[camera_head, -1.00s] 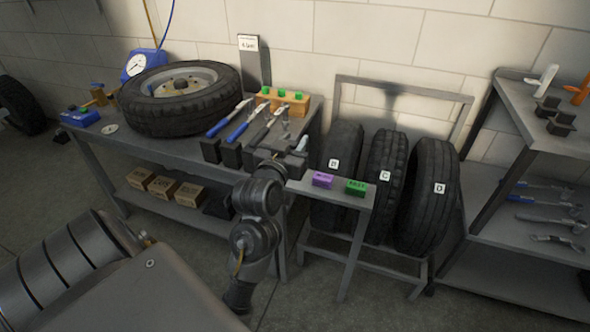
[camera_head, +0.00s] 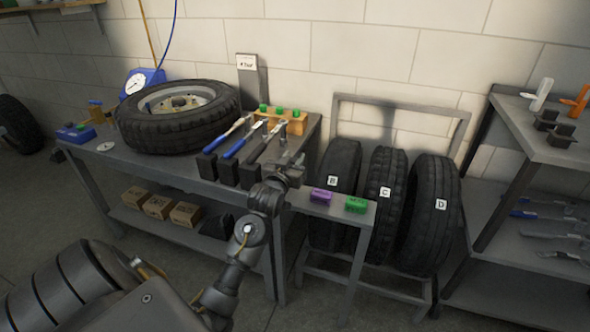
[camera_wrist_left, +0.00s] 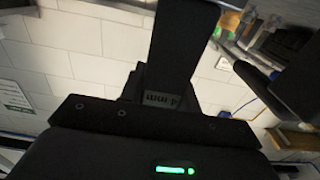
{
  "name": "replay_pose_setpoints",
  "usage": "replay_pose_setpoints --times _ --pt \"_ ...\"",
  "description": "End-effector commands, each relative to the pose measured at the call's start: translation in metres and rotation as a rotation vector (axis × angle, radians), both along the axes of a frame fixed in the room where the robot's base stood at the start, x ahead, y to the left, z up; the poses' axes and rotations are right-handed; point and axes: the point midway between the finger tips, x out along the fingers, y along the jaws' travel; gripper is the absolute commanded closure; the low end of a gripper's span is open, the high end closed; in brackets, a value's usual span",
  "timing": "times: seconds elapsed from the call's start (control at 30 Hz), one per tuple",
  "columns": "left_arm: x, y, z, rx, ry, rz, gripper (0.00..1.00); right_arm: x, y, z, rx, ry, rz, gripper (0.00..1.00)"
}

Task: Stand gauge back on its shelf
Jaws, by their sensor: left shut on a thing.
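My left gripper (camera_head: 288,162) is over the right end of the workbench, beside the row of tools. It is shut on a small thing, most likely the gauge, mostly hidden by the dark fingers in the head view. In the left wrist view, a small greyish panel with "mm"-like marks (camera_wrist_left: 160,99) shows between dark parts; its outline cannot be told. A blue dial instrument (camera_head: 140,82) stands at the back left of the bench, behind the tyre. Which shelf is the gauge's own is not clear. My right gripper is not in view.
A tyre (camera_head: 180,125) lies on the workbench (camera_head: 150,167). A ledge holds purple (camera_head: 320,196) and green (camera_head: 356,205) blocks. Racked tyres (camera_head: 425,225) and a shelf unit (camera_head: 545,155) are right.

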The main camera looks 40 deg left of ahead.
Motion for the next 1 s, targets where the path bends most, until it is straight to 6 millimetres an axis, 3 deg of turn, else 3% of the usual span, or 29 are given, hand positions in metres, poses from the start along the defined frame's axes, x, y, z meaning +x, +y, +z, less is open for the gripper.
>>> replay_pose_setpoints --times 0.2,0.57,0.6,0.7,0.77,1.0 --pt "-0.001 -0.001 -0.030 0.000 0.001 0.000 1.00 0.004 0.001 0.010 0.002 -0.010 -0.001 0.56" --pt "-0.001 -0.001 -0.033 0.001 0.000 0.000 1.00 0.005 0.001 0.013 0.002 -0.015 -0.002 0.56" --pt "-0.001 -0.001 -0.033 0.001 0.000 0.000 0.64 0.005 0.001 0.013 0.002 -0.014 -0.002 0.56" --pt "-0.001 -0.001 -0.033 0.001 0.001 0.000 0.51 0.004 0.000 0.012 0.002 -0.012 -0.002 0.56" --pt "-0.001 -0.001 -0.033 0.001 0.001 0.000 0.46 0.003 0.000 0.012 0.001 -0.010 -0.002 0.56" --pt "-0.001 -0.001 -0.032 0.001 0.000 0.000 0.46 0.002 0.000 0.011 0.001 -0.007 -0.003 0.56"
